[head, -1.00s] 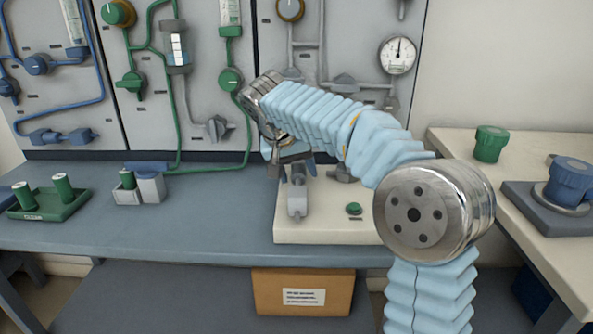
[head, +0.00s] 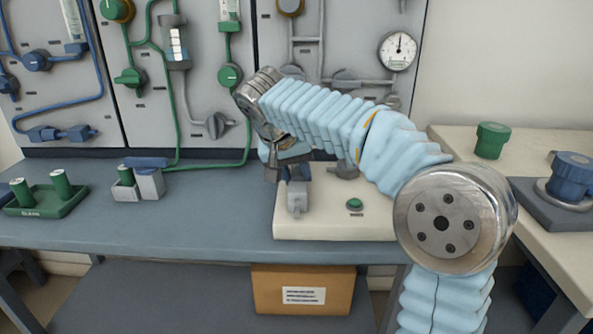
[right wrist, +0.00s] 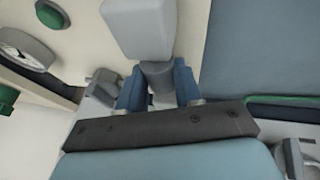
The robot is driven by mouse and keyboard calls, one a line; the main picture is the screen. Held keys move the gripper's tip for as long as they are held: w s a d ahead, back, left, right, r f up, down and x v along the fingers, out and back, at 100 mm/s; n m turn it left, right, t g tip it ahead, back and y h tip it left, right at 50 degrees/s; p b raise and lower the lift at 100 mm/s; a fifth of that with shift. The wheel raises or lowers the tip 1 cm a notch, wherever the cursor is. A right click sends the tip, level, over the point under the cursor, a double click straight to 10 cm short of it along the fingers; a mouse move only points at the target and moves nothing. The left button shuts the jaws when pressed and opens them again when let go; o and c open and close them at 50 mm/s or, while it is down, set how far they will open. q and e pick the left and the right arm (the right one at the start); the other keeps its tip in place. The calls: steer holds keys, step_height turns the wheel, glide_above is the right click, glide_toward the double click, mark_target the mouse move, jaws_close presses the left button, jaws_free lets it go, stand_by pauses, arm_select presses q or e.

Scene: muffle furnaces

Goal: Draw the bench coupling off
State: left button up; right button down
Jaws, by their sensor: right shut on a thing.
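The bench coupling (head: 297,199) is a light grey block-shaped fitting on the pale base plate (head: 330,228) on the bench. My right gripper (head: 295,178) reaches it from above and behind, and my wrist partly hides its upper end. In the right wrist view, the blue fingers of the right gripper (right wrist: 157,90) are shut on the coupling's darker grey round neck (right wrist: 157,76). The coupling's pale block (right wrist: 138,28) extends beyond the fingers. I cannot tell whether the coupling is apart from its mating part. My left gripper is not in view.
A green button (head: 354,204) sits right of the coupling on the plate. Upright panels with pipes and a gauge (head: 398,51) close off the back.

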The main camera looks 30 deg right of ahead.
steer(key=shift+s+a+f, duration=0.1)
steer(key=shift+s+a, duration=0.05)
steer(key=c, duration=0.8)
jaws_free()
steer(key=shift+o, duration=0.2)
steer(key=p+v, duration=0.3)
steer(key=v, duration=1.1)
